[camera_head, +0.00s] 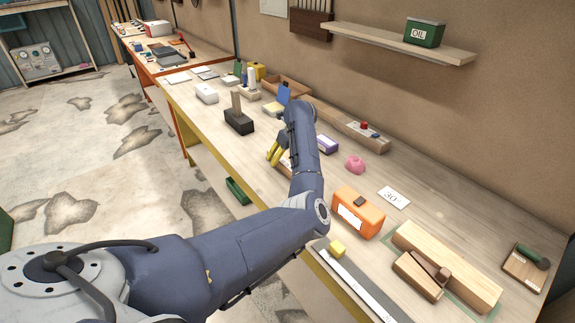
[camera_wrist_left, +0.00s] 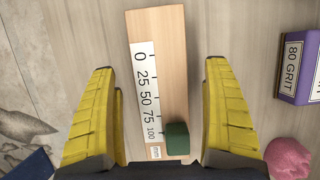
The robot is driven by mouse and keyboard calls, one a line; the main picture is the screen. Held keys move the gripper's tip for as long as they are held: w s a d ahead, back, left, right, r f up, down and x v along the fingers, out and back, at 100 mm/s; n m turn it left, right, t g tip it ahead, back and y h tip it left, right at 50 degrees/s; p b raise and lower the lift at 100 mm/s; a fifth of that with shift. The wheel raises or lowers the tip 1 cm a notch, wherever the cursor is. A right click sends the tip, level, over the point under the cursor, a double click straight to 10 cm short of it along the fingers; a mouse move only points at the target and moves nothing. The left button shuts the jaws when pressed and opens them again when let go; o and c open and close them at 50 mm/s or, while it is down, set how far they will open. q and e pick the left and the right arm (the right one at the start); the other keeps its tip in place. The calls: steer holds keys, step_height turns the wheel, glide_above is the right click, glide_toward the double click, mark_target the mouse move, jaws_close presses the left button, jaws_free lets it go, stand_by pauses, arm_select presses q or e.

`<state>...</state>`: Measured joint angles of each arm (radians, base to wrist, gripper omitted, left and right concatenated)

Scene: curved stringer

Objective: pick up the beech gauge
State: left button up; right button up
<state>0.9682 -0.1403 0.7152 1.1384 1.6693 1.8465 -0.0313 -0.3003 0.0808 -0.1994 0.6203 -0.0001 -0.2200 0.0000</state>
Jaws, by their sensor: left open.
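The beech gauge (camera_wrist_left: 172,55) is a pale wooden bar with a white scale strip reading 0 to 100 mm, seen in the left wrist view. A small green block (camera_wrist_left: 178,139) sits at the scale's 100 end. My left gripper (camera_wrist_left: 160,68) is open, with one yellow finger on each side of the bar and a visible gap on both sides. In the head view the left gripper (camera_head: 273,152) points down over the middle of the bench, and my arm hides most of what is under it. My right gripper is not in view.
A purple 80 GRIT box (camera_wrist_left: 299,66) and a pink lump (camera_wrist_left: 290,158) lie right of the gauge in the wrist view. An orange case (camera_head: 358,214) and wooden blocks (camera_head: 445,262) stand nearer on the bench. A dark block holder (camera_head: 239,122) is farther left.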

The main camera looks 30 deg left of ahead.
mark_target(283, 156)
arm_select(q)
steer(key=shift+x, duration=1.25)
steer(key=c, duration=1.6)
steer(key=shift+r, duration=5.05)
steer(key=shift+c, duration=0.2)
steer(key=shift+f, duration=4.4)
steer(key=shift+f, duration=0.55)
